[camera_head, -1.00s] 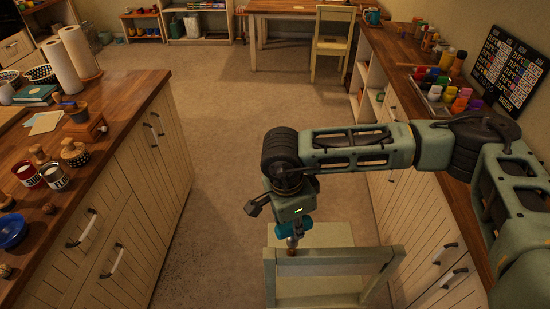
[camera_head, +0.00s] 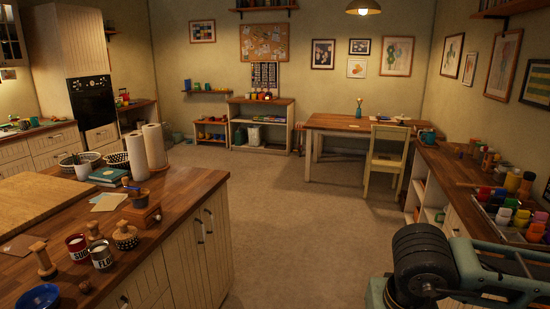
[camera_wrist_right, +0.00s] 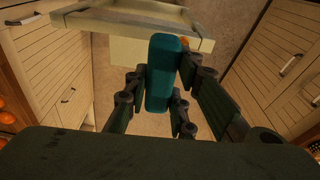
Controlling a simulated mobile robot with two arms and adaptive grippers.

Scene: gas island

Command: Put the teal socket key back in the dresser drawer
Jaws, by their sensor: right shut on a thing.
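The teal socket key (camera_wrist_right: 160,85) shows in the right wrist view as a thick teal block, its handle. My right gripper (camera_wrist_right: 164,74) is shut on it, with the dark fingers on both sides. A small orange bit (camera_wrist_right: 185,42) shows beyond the fingers. The key and this gripper are outside the head view, where only part of my right arm shows at the lower right. My left gripper is in no view.
A wood-topped island (camera_head: 195,185) stands left, a wood-topped counter (camera_head: 440,160) with paints right. The floor (camera_head: 295,220) between them is clear. A desk (camera_head: 340,124) and chair (camera_head: 385,158) stand at the back.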

